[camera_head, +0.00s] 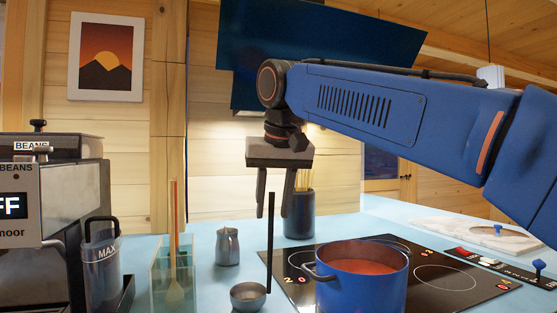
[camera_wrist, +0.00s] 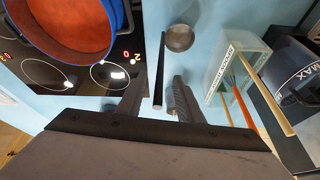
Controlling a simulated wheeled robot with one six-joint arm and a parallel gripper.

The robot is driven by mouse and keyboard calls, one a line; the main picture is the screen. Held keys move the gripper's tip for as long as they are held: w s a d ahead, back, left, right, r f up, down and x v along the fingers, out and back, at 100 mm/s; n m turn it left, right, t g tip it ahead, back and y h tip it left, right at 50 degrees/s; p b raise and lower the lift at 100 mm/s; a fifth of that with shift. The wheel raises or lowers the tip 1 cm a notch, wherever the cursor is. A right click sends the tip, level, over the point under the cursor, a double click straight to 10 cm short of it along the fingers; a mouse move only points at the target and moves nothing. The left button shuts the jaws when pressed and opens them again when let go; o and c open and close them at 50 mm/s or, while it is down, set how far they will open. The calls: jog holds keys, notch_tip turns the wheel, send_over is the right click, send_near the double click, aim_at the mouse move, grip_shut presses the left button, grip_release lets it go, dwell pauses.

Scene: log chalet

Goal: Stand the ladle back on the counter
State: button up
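The ladle has a small grey metal bowl (camera_head: 248,296) and a long dark handle (camera_head: 270,245). It stands upright on the blue counter (camera_head: 215,290), at the left edge of the hob. My gripper (camera_head: 272,212) is open above it, fingers pointing down. In the wrist view the ladle bowl (camera_wrist: 179,38) is at the top middle, and the handle's near end lies between the two open fingers (camera_wrist: 158,92). A gap shows on each side of the handle, so I see no grip on it.
A blue pot (camera_head: 361,285) of red-orange soup stands on the black hob (camera_head: 450,280), right of the ladle. A metal jug (camera_head: 227,247), a dark utensil holder (camera_head: 298,215), a glass container (camera_head: 160,280) with wooden utensils and a coffee machine (camera_head: 40,235) are around.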

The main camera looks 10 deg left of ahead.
jog(key=v, duration=1.2)
jog(key=shift+s+r, duration=0.15)
jog(key=shift+r, duration=0.2)
jog(key=shift+d, duration=0.15)
